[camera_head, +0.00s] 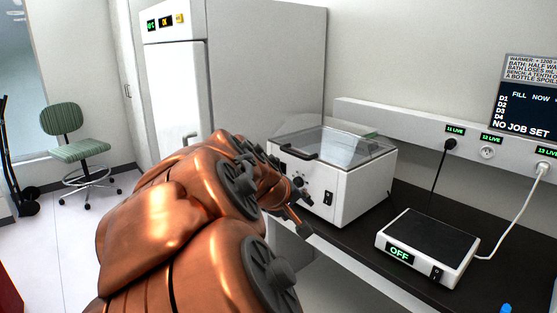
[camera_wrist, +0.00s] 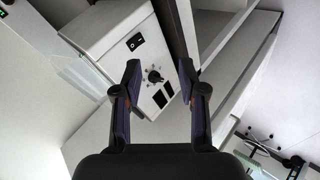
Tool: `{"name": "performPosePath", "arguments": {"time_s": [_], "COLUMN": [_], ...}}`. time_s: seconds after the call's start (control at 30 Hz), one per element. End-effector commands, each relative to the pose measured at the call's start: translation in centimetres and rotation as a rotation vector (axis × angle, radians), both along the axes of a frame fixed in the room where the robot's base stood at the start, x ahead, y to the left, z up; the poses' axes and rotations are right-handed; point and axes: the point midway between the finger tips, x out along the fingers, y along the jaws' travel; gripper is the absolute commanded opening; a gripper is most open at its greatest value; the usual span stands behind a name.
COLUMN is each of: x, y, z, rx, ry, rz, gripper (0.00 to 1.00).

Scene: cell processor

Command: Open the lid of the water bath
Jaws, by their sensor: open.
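The water bath (camera_head: 310,200) is a white box with a knob and a black switch on its front, standing on the dark bench. Its clear lid (camera_head: 362,147) lies over the top and looks closed, with a dark handle (camera_head: 300,152) along the front edge. My gripper (camera_wrist: 160,72) is open and empty. In the wrist view its fingers frame the knob (camera_wrist: 154,76) on the bath's front panel, and I cannot tell how far off they are. In the head view my copper arm hides most of the gripper and the lower left of the bath.
A flat device (camera_head: 428,247) reading OFF stands on the bench to the right, with a white cable to the wall sockets. A tall white cabinet (camera_head: 175,90) is at the back left. A green chair (camera_head: 78,150) stands on open floor at the left.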

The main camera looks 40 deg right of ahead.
Motion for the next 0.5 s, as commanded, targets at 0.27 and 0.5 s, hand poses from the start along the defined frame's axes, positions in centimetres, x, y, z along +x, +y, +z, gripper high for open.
{"name": "performPosePath", "arguments": {"time_s": [0.27,0.5], "x": [9.8,15.6], "y": [-8.2,-9.9], "z": [5.1,4.7], "rx": [-0.445,-0.604], "ry": [0.083,0.167], "rz": [0.15,0.287], "gripper": [0.41,0.41]}}
